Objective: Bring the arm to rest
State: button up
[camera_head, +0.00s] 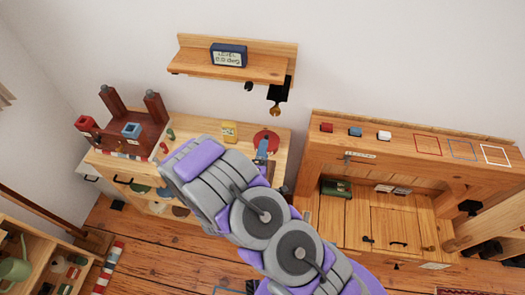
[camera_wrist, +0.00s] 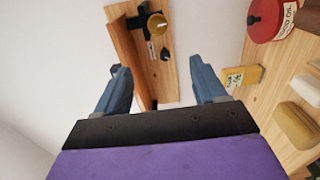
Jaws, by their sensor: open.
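My arm (camera_head: 275,220) reaches up from the bottom of the head view, its purple and grey links bent over the front of the left wooden bench. In the wrist view my gripper (camera_wrist: 162,84) has its two blue-grey fingers spread wide apart. Nothing is held between them; the wooden shelf and wall show through the gap.
The right bench (camera_head: 330,150) has red, blue and white blocks beside coloured outlines.

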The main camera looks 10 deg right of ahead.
jog(key=shift+f, duration=0.1)
dwell(0.6)
notch_tip(320, 180, down, 4)
jog(key=w+a+f+m+g+y+b, duration=0.1)
jog(key=m+g+y+b, duration=0.15)
jog(key=m+g, duration=0.5)
jog(key=s+a+r+m+g+y+b, duration=0.3)
jog(key=s+a+r+g+y+b, duration=0.1)
jog(key=s+r, duration=0.15)
jog(key=s+d+r+m+g+b, duration=0.1)
jog(key=s+d+r+g+b, duration=0.1)
jog(key=s, duration=0.8)
jog(key=s+d+r+m+g+b, duration=0.1)
jog(key=s+d+r+g+b, duration=0.1)
jog(key=s+d, duration=0.4)
jog(key=s+d+r+m+g+b, duration=0.2)
jog(key=s+d+r+g, duration=0.1)
jog(key=s, duration=1)
notch_tip(320, 180, up, 2)
jog(key=shift+s+d+r+h, duration=0.1)
jog(key=shift+s+d+h, duration=0.2)
jog(key=shift+d+h, duration=0.2)
jog(key=shift+g, duration=0.25)
jog(key=shift+c, duration=0.2)
